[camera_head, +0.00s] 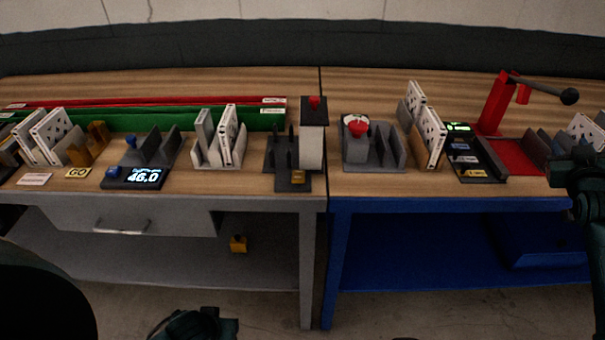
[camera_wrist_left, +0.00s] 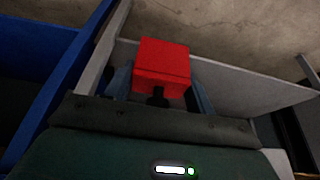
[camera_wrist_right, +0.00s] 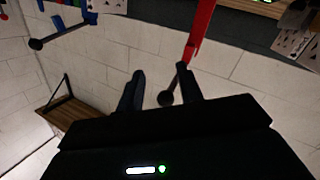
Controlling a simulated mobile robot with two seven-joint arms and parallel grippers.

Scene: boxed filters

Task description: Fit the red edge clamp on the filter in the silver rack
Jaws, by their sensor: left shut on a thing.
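The red clamp (camera_wrist_left: 164,62) is a red block with a dark stem, seen in the left wrist view. My left gripper (camera_wrist_left: 158,95) is shut on it, with fingers at both sides, low in front of the grey bench. In the head view only a dark part of that arm shows at the bottom, and the clamp cannot be made out. The silver rack (camera_head: 207,160) stands on the left bench with white filters (camera_head: 229,135) upright in it. My right gripper (camera_wrist_right: 160,90) is open and empty at the far right, near the red press.
A scale (camera_head: 140,178) reading 46.0 stands left of the silver rack. A black stand with a white block (camera_head: 312,150) is right of it. A red lever press (camera_head: 497,105) and a filter rack (camera_head: 425,150) are on the blue bench. The left bench has a drawer (camera_head: 122,222).

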